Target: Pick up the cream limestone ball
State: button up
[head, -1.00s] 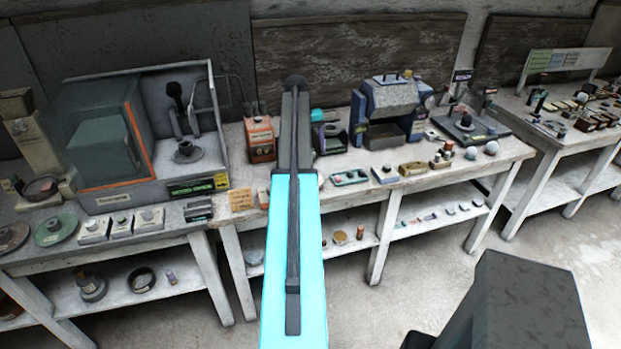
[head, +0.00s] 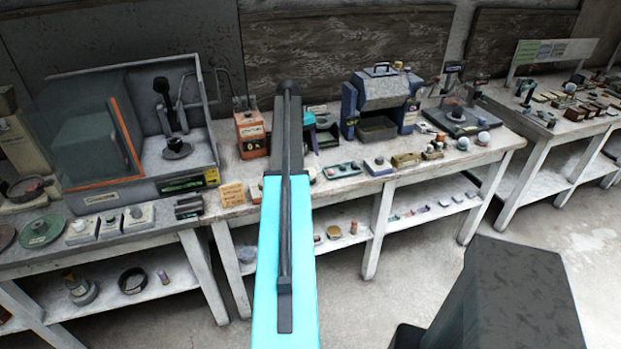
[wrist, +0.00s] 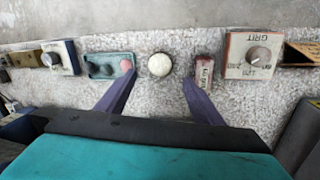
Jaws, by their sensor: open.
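The cream limestone ball (wrist: 159,65) is a pale round ball on the speckled light bench top in the wrist view. My gripper (wrist: 158,78) is open, with its two dark purple fingers on either side of the ball in the picture. Gaps show between the ball and both fingers, and nothing is held. How high the fingertips are above the bench is hard to tell. In the head view my own cyan arm covers that part of the bench, and I cannot make out the ball or the fingers there.
In the wrist view, a green tray (wrist: 107,66) with a pinkish piece lies left of the ball. A small red-and-white block (wrist: 204,72) stands close by the right finger, with a dial box (wrist: 250,57) beyond. A blue machine (head: 381,105) stands on the bench.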

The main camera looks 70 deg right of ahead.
aim_at(309, 169)
jog(key=shift+s+d+f+b, duration=0.15)
jog(key=shift+f+b, duration=0.2)
jog(key=shift+f, duration=0.55)
jog(key=shift+s+f+b, duration=0.15)
jog(key=shift+f+b, duration=0.15)
jog(key=shift+f, duration=0.6)
jog(key=shift+f, duration=0.1)
jog(key=shift+s+d+f+b, duration=0.15)
jog(key=shift+f+b, duration=0.3)
jog(key=shift+f, duration=0.4)
jog(key=shift+s+d+f+b, duration=0.15)
jog(key=shift+f+b, duration=0.35)
jog(key=shift+f, duration=0.3)
jog(key=shift+s+f+b, duration=0.15)
jog(key=shift+f+b, duration=0.3)
jog(key=shift+f, duration=0.4)
jog(key=c, duration=1.2)
jog(key=shift+r, duration=0.15)
